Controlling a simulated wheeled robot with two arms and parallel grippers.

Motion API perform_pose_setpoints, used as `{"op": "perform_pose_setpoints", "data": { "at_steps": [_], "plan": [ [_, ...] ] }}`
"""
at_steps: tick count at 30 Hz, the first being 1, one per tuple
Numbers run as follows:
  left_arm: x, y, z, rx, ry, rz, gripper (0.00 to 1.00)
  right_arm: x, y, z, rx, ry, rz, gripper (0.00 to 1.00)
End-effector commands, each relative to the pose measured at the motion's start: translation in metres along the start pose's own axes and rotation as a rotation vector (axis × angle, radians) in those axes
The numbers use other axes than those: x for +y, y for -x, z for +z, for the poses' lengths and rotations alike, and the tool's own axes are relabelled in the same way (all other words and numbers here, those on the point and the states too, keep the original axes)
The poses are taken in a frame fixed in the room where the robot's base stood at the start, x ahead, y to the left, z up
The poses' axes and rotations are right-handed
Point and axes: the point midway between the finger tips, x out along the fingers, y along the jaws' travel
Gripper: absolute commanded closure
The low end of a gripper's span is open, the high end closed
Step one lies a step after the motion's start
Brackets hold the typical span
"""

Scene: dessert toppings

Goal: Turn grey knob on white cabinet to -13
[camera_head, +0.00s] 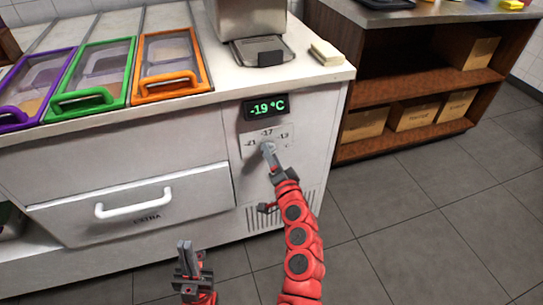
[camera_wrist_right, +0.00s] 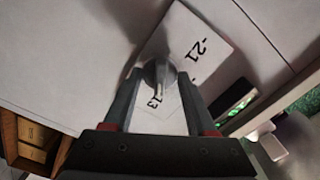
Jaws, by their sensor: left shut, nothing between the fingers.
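The grey knob (camera_wrist_right: 159,73) is on the front of the white cabinet (camera_head: 190,145), on a label plate marked -21, -17 and -13. The green display (camera_head: 266,107) above it reads -19 °C. My right gripper (camera_head: 268,150) is at the knob and partly covers it in the head view. In the right wrist view its fingertips (camera_wrist_right: 160,77) are on either side of the knob; whether they press on it I cannot tell. My left gripper (camera_head: 186,246) is shut and empty, low in front of the cabinet's drawer.
A drawer with a white handle (camera_head: 134,203) is left of the knob panel. Bins with purple, green and orange (camera_head: 172,80) lids and a scale (camera_head: 260,50) are on the counter. A brown shelf (camera_head: 400,110) with boxes stands right. The floor at right is clear.

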Motion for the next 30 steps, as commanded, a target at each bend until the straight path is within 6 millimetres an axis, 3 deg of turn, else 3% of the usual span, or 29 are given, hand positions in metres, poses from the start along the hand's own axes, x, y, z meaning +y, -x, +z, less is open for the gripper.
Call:
{"op": "perform_pose_setpoints", "data": {
  "at_steps": [1,4,17,23,30],
  "plan": [
    [0.0,0.0,0.0,0.0,0.0,0.0,1.0,0.0,0.0,0.0,0.0,0.0,0.0,0.32],
    [0.0,0.0,0.0,0.0,0.0,0.0,1.0,0.0,0.0,0.0,0.0,0.001,0.0,0.15],
    [0.0,-0.002,0.0,0.0,0.0,0.0,1.0,-0.001,0.009,0.0,0.001,0.001,0.0,0.15],
    [0.0,-0.007,-0.001,0.0,0.0,0.0,1.0,-0.001,0.048,-0.001,0.003,0.001,0.002,0.15],
    [-0.001,-0.013,-0.002,0.0,0.0,0.0,1.0,0.0,0.11,0.0,0.001,0.003,0.003,0.15]
  ]
}}
